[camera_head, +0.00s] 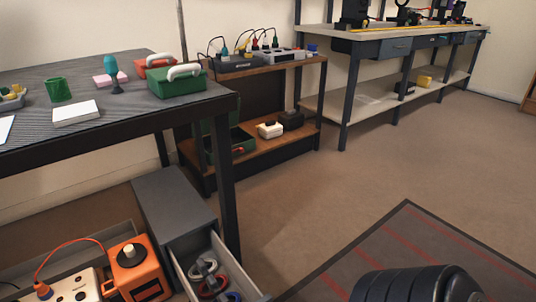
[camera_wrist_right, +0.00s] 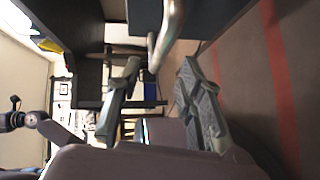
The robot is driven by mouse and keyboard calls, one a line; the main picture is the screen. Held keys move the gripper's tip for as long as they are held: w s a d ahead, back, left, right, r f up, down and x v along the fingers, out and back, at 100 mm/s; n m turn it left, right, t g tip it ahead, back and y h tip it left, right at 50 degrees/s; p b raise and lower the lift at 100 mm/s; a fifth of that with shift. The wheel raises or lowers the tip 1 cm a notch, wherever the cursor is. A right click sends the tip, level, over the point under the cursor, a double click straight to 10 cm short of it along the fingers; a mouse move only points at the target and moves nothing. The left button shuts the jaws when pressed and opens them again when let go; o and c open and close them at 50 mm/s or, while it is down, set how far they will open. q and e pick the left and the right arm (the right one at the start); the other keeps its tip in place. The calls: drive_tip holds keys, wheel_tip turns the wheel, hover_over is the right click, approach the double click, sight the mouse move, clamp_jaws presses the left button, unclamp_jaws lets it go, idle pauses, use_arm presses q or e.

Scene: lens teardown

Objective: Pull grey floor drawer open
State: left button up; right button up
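The grey floor drawer unit (camera_head: 176,203) stands on the floor beside the dark table's leg in the head view. Its drawer (camera_head: 228,262) is pulled out, and several ring-shaped items lie inside; its front end runs to the bottom edge of the picture. In the right wrist view my right gripper (camera_wrist_right: 160,68) is open, with its two fingers apart. A shiny metal bar handle (camera_wrist_right: 166,36) shows near and between the fingertips; I cannot tell whether they touch it. My left gripper is not in view.
The dark table (camera_head: 120,132) stands above and behind the drawer unit. An orange box (camera_head: 135,275) and a white socket box (camera_head: 75,290) sit left of it. A wooden shelf (camera_head: 270,150) stands behind. The floor right of the drawer is clear, with a dark red-striped mat (camera_head: 400,240).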

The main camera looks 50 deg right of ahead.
drive_tip(key=v, duration=0.5)
idle(0.5)
